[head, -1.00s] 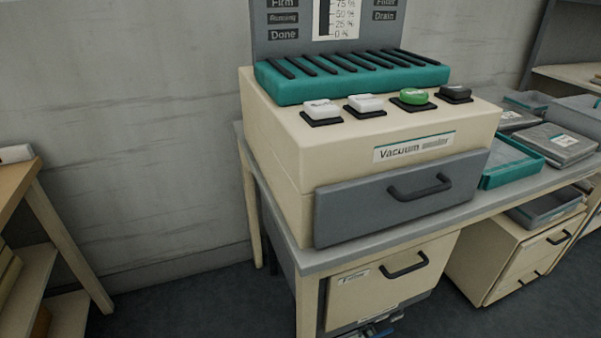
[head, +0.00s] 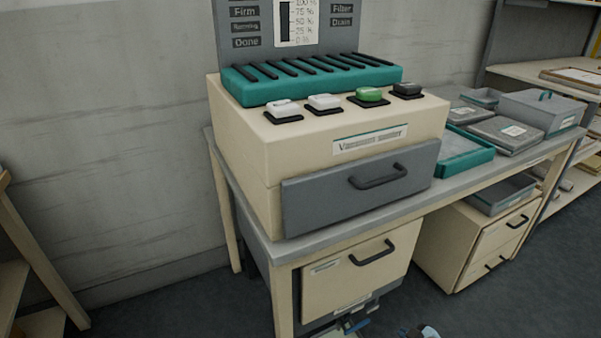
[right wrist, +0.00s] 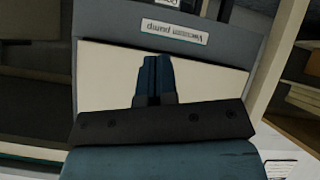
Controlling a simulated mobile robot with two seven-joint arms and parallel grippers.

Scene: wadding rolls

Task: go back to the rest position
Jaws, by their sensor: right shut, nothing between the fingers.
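My right gripper (right wrist: 153,62) shows in the right wrist view with its two blue fingers together and nothing between them. In the head view only small blue and pale parts show at the bottom edge, below the cream drawer front under the table, and the fingers cannot be made out clearly there. My left gripper is not in view.
A cream machine (head: 240,140) with a grey drawer (head: 330,205) and several buttons stands on a grey table (head: 300,247). A teal tray (head: 487,152) and grey boxes lie right of it. A cream cabinet (head: 440,258) stands below. Dark floor (head: 180,305) is clear at left.

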